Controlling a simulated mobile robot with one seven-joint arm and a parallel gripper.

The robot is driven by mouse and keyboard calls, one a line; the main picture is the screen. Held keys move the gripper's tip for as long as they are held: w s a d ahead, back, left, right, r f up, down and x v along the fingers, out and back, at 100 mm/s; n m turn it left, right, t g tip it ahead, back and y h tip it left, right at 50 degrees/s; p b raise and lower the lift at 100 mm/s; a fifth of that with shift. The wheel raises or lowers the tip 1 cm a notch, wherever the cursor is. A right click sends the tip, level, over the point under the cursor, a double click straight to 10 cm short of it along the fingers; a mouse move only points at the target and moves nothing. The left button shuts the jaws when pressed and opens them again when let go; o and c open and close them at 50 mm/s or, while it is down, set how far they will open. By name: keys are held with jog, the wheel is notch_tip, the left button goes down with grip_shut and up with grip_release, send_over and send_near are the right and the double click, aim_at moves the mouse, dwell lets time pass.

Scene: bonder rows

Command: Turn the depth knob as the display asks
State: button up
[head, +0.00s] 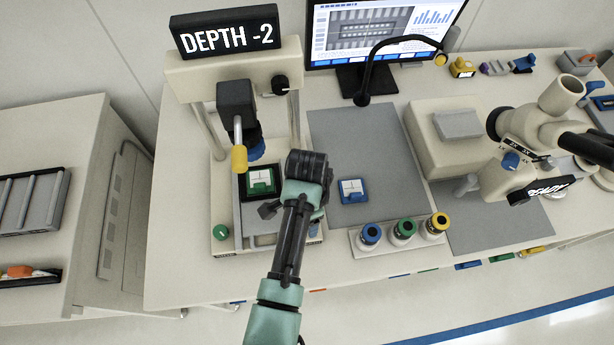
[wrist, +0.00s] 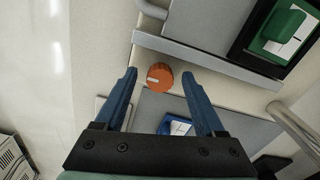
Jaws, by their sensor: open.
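The display (head: 226,34) at the top of the bonder reads "DEPTH -2". An orange knob (wrist: 160,79) with a short white mark on its left side shows in the wrist view, on the pale front part of the machine base. My arm hides it in the head view. My gripper (wrist: 159,74) is open, with its two blue fingers on either side of the knob in the picture. A visible gap lies between each finger and the knob. I cannot tell how far the fingertips are above it. No label is readable on the knob.
A green knob (head: 220,232) sits at the base's left front corner, and a black knob (head: 280,84) on the bonder's upper right. A green fixture (head: 260,182) is under the bonding head. A blue fixture (head: 352,190) and several colour-topped spools (head: 403,230) stand to the right.

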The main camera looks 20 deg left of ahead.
grip_shut()
jog(key=shift+r+n, duration=0.1)
jog(key=shift+n, duration=0.2)
jog(key=n+p, duration=0.2)
jog(key=shift+d+r+n, duration=0.1)
jog(key=shift+n, duration=0.3)
jog(key=n+p, duration=0.2)
jog(key=n, duration=0.3)
jog(key=shift+n, duration=0.3)
jog(key=n+p, duration=0.1)
jog(key=n, duration=0.3)
jog(key=n+p, duration=0.1)
jog(key=n, duration=0.3)
jog(key=shift+w+n, duration=0.1)
jog(key=shift+n, duration=0.2)
